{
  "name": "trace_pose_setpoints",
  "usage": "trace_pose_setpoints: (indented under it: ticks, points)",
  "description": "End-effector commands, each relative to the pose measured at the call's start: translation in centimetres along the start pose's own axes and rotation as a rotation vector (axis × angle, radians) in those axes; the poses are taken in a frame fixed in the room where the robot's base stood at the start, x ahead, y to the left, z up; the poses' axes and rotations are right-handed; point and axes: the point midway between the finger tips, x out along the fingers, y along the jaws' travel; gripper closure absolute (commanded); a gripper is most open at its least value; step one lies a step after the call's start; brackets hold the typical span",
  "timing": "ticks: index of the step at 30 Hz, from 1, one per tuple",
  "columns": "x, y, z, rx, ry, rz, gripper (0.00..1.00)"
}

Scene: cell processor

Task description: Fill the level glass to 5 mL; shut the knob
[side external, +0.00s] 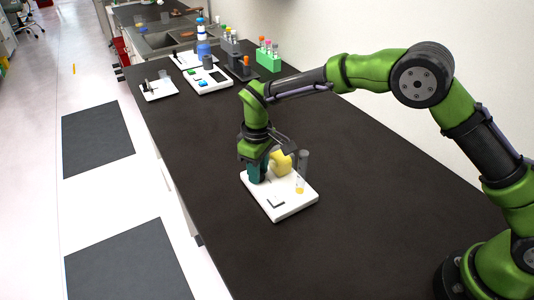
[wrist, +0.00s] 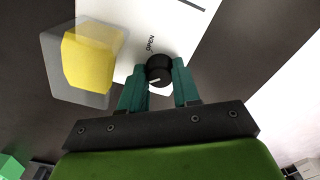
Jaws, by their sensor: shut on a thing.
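The black knob (wrist: 159,67) sits on the white base plate (side external: 279,211) beside the printed word OPEN (wrist: 151,42). A pale mark shows near the knob's lower edge in the wrist view. My gripper (side external: 258,171) is down at the plate, its teal fingers (wrist: 158,76) shut on the two sides of the knob. The level glass (side external: 303,163) is a clear upright tube on the plate's right side, with a little yellow liquid (side external: 299,190) at its bottom. Its scale is too small to read. A clear reservoir with yellow liquid (side external: 282,163) stands beside my gripper.
A small dark-marked square (side external: 276,202) lies on the plate's front part. Farther back on the dark bench are white devices (side external: 208,80), a green tube rack (side external: 268,61) and a blue bottle (side external: 204,48). The bench around the plate is clear.

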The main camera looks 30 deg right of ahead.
Motion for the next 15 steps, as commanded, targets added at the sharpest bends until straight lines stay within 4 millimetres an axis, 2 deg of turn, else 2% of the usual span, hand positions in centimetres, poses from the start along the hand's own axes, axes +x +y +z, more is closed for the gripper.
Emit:
trace_pose_setpoints:
  ticks: [9,15]
  points:
    - [-0.08,-0.01,-0.02,0.324,0.001,0.001,0.99]
    - [-0.1,-0.02,-0.03,0.368,0.001,0.0,0.99]
